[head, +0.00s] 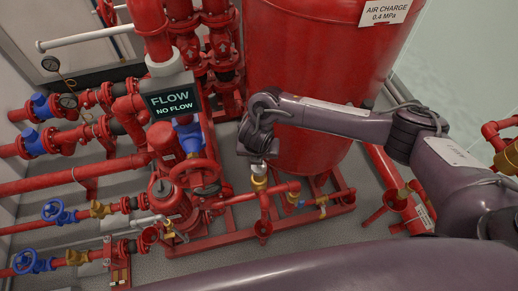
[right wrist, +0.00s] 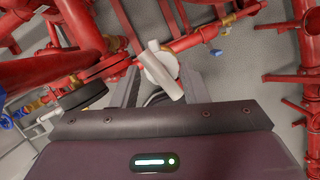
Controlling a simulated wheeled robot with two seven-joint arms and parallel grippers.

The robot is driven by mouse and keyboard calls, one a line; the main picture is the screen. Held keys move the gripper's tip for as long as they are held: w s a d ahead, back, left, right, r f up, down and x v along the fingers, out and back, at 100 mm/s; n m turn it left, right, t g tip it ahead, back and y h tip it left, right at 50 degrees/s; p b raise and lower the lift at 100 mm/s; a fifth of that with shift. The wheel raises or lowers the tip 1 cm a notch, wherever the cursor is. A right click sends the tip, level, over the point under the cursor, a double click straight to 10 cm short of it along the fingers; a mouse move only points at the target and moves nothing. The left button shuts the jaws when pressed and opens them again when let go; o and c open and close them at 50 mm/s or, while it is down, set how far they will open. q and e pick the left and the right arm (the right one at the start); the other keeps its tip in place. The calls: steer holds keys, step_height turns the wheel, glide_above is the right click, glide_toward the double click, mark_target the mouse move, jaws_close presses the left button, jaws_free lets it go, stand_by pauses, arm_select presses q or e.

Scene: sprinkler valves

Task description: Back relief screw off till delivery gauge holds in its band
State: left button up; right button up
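A pale screw with a round head and a crossbar (right wrist: 161,72) shows in the right wrist view, between my right gripper's fingers (right wrist: 160,84). The fingers stand apart on either side of it, and I see no firm grip. In the head view my right gripper (head: 258,150) points down over a brass valve (head: 260,183) on a red pipe; the gripper hides most of the screw. My left gripper is not in view.
A large red tank (head: 315,60) stands close behind my right gripper. A sign (head: 170,98) reads "NO FLOW". Red pipes and blue handwheels (head: 58,211) crowd the left. A red pump (head: 170,195) stands left of the gripper. Grey floor (head: 300,240) is open in front.

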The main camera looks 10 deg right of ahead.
steer(key=shift+f+b, duration=1.55)
steer(key=shift+f, duration=0.2)
steer(key=shift+r, duration=0.1)
